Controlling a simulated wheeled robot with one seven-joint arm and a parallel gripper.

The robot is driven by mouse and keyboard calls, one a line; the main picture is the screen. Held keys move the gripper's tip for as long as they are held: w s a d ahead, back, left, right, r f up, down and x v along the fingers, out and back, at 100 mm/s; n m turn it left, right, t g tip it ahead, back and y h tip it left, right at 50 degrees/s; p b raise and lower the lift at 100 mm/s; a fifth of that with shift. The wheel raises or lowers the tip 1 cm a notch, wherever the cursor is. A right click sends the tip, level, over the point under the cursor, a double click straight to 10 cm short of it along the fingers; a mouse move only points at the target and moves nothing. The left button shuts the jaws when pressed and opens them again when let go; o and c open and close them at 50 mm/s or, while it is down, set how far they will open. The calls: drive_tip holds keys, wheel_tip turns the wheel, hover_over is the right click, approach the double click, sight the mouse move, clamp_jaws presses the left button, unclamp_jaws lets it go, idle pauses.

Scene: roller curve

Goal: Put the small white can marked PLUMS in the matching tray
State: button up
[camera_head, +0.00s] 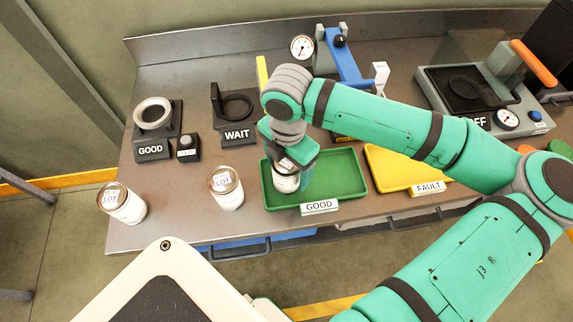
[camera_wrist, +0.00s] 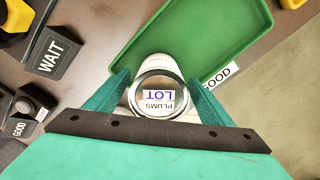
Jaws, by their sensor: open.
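The white can marked PLUMS (camera_wrist: 158,101) stands between my gripper's fingers in the wrist view, its lid label reading PLUMS LOT. In the head view the can (camera_head: 286,183) is at the left part of the green tray (camera_head: 345,175), which has a GOOD sign at its front. My gripper (camera_head: 290,163) is open around the can, pointing down; its fingers also show in the wrist view (camera_wrist: 159,82), one on each side. The can's base is partly hidden. A yellow tray (camera_head: 385,165) with a FAULT sign lies to the right.
Two other white cans stand near the front edge, one at far left (camera_head: 121,203) and one (camera_head: 226,187) left of the green tray. A GOOD stand (camera_head: 152,150) and a WAIT stand (camera_head: 236,134) are behind them. A gauge (camera_head: 302,47) and blue lever device (camera_head: 345,60) stand behind.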

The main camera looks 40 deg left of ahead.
drive_tip(key=shift+r, duration=0.1)
wheel_tip(320, 180, up, 12)
drive_tip(key=shift+r, duration=0.1)
idle(0.4)
idle(0.5)
